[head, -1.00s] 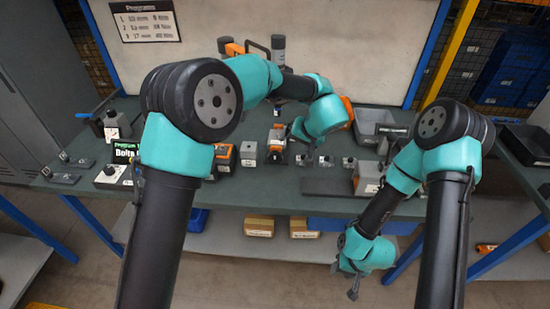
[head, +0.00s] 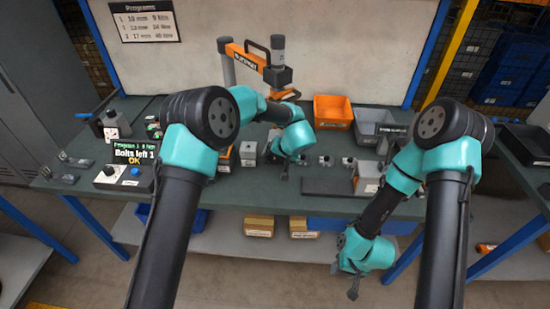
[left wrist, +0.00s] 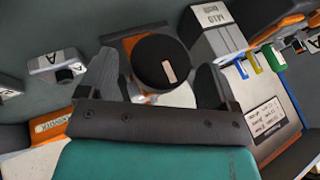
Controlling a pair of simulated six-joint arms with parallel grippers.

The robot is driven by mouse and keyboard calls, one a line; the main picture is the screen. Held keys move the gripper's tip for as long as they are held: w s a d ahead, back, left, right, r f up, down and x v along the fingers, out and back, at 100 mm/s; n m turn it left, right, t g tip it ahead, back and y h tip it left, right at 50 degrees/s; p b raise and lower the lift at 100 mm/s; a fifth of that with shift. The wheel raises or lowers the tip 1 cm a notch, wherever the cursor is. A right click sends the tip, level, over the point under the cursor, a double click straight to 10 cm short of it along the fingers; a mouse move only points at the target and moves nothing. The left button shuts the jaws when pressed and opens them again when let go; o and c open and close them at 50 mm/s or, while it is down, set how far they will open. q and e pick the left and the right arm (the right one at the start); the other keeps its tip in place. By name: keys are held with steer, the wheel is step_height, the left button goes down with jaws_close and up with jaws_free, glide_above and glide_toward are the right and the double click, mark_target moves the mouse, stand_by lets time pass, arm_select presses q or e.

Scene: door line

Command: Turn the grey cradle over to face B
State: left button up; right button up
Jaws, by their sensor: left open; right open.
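My left gripper (head: 284,172) is open and points down among the parts in the middle of the bench. In the left wrist view, its two dark fingers (left wrist: 160,88) stand either side of a black round knob (left wrist: 160,60) on an orange-edged fixture. Light grey surface below the knob (left wrist: 182,98) looks like part of the grey cradle; I see no face letter on it. In the head view my arm hides this fixture. My right gripper (head: 350,284) is open, hanging low in front of the bench, away from the parts.
Small grey blocks (head: 325,161) stand right of my left gripper; one marked A shows in the wrist view (left wrist: 57,63). A grey block (head: 248,152) stands to the left. An orange tool arm (head: 250,57), orange bin (head: 332,112) and grey bin (head: 372,122) stand behind. A display (head: 134,152) reads "Bolts left 1" and "OK".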

arm_select(q)
steer(key=shift+x, duration=1)
steer(key=c, duration=0.9)
